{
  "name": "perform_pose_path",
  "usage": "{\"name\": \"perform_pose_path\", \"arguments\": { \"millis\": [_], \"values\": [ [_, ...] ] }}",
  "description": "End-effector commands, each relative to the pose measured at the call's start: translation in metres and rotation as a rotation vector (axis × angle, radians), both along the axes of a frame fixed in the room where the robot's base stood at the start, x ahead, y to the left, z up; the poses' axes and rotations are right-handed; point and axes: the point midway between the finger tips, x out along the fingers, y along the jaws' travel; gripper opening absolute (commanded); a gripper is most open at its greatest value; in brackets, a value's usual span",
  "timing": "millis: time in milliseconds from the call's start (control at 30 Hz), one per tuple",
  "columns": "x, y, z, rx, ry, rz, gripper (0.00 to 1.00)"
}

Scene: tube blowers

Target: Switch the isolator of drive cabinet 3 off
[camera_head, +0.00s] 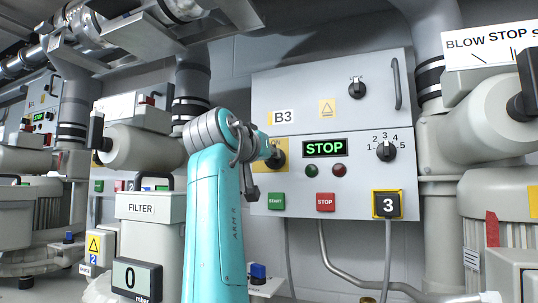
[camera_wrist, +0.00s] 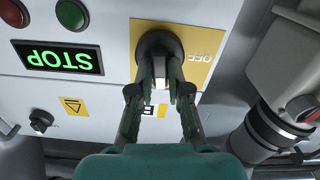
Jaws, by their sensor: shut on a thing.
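Drive cabinet 3 (camera_head: 330,105) is a grey cabinet with a "B3" label and a black "3" plate with a yellow edge. Its isolator is a black rotary handle (camera_wrist: 152,44) on a yellow plate (camera_wrist: 203,74), left of the green STOP display (camera_head: 325,148). In the wrist view, which is upside down, my gripper (camera_wrist: 163,76) is shut on the handle. The word OFF shows on the plate beside the handle. Which mark the handle points to I cannot tell.
Green START (camera_head: 276,201) and red STOP (camera_head: 326,202) buttons sit below the isolator. A selector knob (camera_head: 386,151) is to the right. A grey filter housing (camera_head: 150,208) stands left of my arm, and a thick pipe (camera_head: 437,110) runs right of the cabinet.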

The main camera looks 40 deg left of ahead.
Motion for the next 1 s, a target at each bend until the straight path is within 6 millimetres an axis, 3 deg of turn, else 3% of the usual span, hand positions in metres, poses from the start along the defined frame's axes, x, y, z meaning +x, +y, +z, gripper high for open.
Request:
{"name": "perform_pose_path", "arguments": {
  "millis": [1000],
  "values": [
    [-0.0014,0.0061,-0.0047,-0.923,-0.221,0.001,0.00]
  ]
}}
